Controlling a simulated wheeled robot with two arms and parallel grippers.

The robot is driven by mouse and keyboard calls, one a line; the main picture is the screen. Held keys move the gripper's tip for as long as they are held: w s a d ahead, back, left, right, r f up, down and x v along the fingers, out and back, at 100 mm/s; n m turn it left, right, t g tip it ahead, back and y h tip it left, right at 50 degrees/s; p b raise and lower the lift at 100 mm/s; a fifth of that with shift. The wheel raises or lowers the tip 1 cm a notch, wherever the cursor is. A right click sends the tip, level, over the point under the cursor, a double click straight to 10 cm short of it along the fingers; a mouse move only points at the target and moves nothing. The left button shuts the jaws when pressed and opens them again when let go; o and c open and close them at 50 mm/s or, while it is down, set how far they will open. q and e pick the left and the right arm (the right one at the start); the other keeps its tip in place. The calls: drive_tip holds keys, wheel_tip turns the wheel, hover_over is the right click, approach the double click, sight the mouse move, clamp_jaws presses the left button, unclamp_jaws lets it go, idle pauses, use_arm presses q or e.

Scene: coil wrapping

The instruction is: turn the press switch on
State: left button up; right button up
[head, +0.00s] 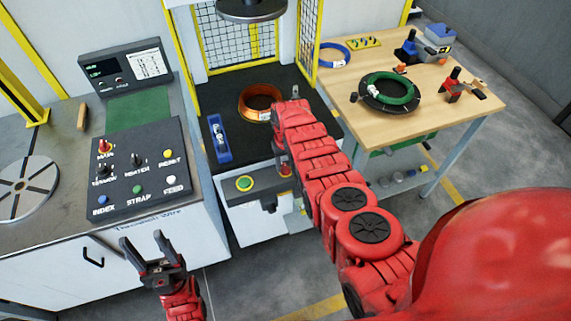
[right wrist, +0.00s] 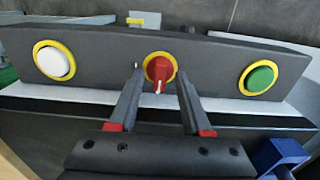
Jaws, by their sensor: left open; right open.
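The press switch (right wrist: 159,70) is a red rotary knob on a yellow ring, in the middle of a dark panel in the right wrist view. Its handle points down in that view. My right gripper (right wrist: 160,78) is open, with one fingertip on each side of the knob; I cannot tell whether they touch it. In the head view my right arm reaches to the front of the press (head: 250,215) and mostly hides the gripper and knob. My left gripper (head: 142,240) is open and empty in front of the control console cabinet.
The press panel also has a green button (right wrist: 260,78) and a white button (right wrist: 54,61). A copper coil (head: 247,104) and a blue holder (head: 218,140) sit on the press bed. A console (head: 138,170) stands left, a wooden table (head: 440,115) right.

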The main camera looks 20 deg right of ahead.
clamp_jaws()
